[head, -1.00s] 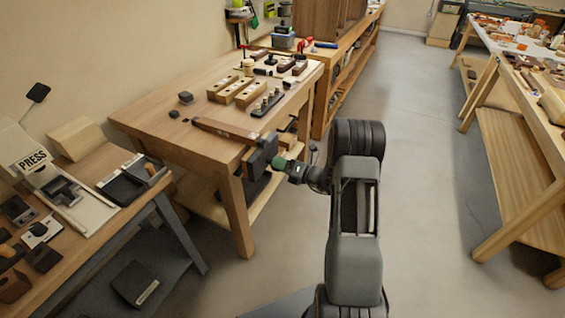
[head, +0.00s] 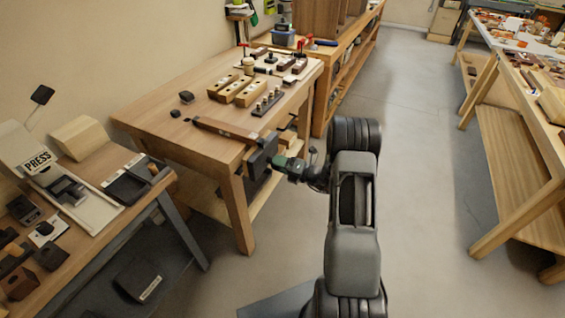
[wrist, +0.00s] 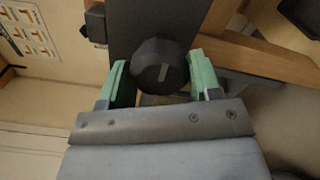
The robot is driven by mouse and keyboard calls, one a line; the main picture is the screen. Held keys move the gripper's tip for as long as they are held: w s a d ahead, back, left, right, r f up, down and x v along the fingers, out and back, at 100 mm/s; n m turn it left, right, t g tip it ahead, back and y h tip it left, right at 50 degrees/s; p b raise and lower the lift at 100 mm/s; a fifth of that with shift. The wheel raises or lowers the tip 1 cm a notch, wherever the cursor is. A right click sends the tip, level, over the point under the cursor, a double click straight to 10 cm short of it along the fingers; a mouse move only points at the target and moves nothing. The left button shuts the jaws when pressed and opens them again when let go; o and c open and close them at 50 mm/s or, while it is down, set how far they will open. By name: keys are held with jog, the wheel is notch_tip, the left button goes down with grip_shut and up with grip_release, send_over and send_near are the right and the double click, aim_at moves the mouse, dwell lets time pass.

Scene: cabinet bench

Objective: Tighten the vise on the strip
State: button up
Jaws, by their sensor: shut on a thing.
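The dark vise (head: 262,152) is mounted at the near right corner of the wooden bench. A long brown strip (head: 222,128) lies along the bench's front edge, its right end reaching the vise. I cannot tell how tightly the jaws meet it. My gripper (head: 282,163) is at the vise's outer side. In the wrist view, the round black vise knob (wrist: 160,66) with a grey mark sits between the two green fingers of my gripper (wrist: 159,70), which is shut on it. The vise's dark body (wrist: 150,22) stands behind the knob.
Wooden blocks (head: 238,91) and a dark rack of pegs (head: 267,102) stand on the bench. A side table with a PRESS sign (head: 37,162) is at left. Another workbench (head: 520,120) is at right. The floor between is clear.

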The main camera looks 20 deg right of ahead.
jog(key=shift+r+m+p, duration=0.1)
jog(key=shift+m+p, duration=0.75)
jog(key=shift+m, duration=0.25)
jog(key=o, duration=0.8)
jog(key=shift+p+v, duration=0.75)
jog(key=shift+v, duration=2.8)
jog(key=shift+w, duration=0.1)
